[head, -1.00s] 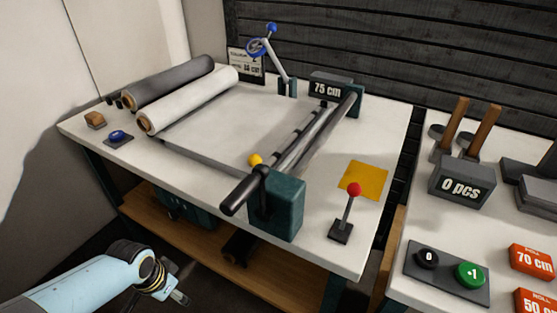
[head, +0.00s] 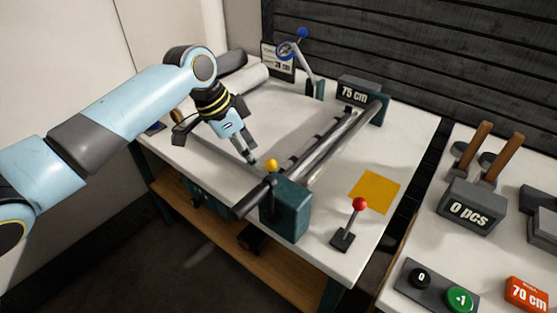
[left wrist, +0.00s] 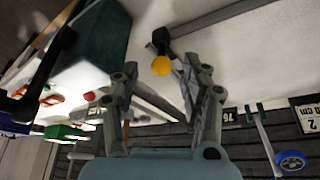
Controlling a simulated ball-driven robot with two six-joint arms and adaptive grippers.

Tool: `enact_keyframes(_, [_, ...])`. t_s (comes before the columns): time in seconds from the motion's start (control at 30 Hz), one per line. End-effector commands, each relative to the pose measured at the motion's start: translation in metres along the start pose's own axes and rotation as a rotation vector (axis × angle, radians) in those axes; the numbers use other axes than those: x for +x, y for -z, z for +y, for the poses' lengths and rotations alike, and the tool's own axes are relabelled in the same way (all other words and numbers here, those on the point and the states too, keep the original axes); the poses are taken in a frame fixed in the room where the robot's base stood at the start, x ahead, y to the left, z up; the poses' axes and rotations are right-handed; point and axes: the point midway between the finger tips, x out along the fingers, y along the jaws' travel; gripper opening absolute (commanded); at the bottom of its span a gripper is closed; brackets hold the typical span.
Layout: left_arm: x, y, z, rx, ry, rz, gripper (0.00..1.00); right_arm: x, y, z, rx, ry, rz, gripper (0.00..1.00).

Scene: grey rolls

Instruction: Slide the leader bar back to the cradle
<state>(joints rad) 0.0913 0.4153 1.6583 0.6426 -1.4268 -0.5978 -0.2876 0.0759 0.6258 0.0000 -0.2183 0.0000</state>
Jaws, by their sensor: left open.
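The leader bar (head: 315,139) is a slim bar with dark clips. It lies across the white table beside the heavier dark bar at the teal housing, at the far end from the rolls. A yellow knob (head: 271,166) stands at its near end. It also shows in the left wrist view (left wrist: 161,66), ahead of and between my fingers. My left gripper (head: 250,158) is open and empty, pointing down just left of the knob, apparently not touching it. The cradle cannot be made out clearly; my left arm partly hides the roll end of the table. My right gripper is not in view.
The teal housing (head: 292,212) stands close to the knob. A red-knobbed lever (head: 352,222) and a yellow square (head: 375,191) are to its right. The rolls (head: 240,77) lie behind my arm. A blue-wheeled arm (head: 298,60) stands at the back. The sheet between is clear.

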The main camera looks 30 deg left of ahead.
Motion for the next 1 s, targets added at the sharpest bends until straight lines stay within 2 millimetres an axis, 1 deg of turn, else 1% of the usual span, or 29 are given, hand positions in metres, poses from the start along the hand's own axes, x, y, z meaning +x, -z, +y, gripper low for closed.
enact_keyframes(0.03, [-0.011,0.007,-0.001,0.017,0.0,0.007,0.46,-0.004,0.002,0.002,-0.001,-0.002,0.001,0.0])
enact_keyframes(0.07, [-0.013,0.009,-0.001,0.024,-0.002,0.008,0.46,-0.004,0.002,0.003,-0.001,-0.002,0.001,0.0])
enact_keyframes(0.17, [-0.01,0.011,0.0,0.03,-0.005,0.01,0.46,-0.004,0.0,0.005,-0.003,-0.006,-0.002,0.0])
enact_keyframes(0.27, [0.005,0.011,0.001,0.029,-0.007,0.01,0.46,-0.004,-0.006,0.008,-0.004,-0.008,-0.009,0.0])
enact_keyframes(0.47, [0.046,0.012,0.001,0.028,-0.006,0.009,0.46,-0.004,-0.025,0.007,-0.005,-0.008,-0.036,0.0])
enact_keyframes(0.53, [0.06,0.012,0.001,0.028,-0.007,0.01,0.46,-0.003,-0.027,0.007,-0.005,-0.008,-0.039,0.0])
enact_keyframes(0.63, [0.076,0.011,0.0,0.029,-0.005,0.009,0.46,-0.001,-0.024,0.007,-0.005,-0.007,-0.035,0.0])
enact_keyframes(0.7, [0.084,0.012,0.0,0.029,-0.005,0.009,0.46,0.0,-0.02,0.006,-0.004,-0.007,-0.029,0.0])
enact_keyframes(0.8, [0.09,0.012,0.0,0.03,-0.003,0.01,0.46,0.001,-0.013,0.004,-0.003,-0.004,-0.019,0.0])
enact_keyframes(1.0, [0.093,0.012,0.0,0.032,-0.003,0.009,0.46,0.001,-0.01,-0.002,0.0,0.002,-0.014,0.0])
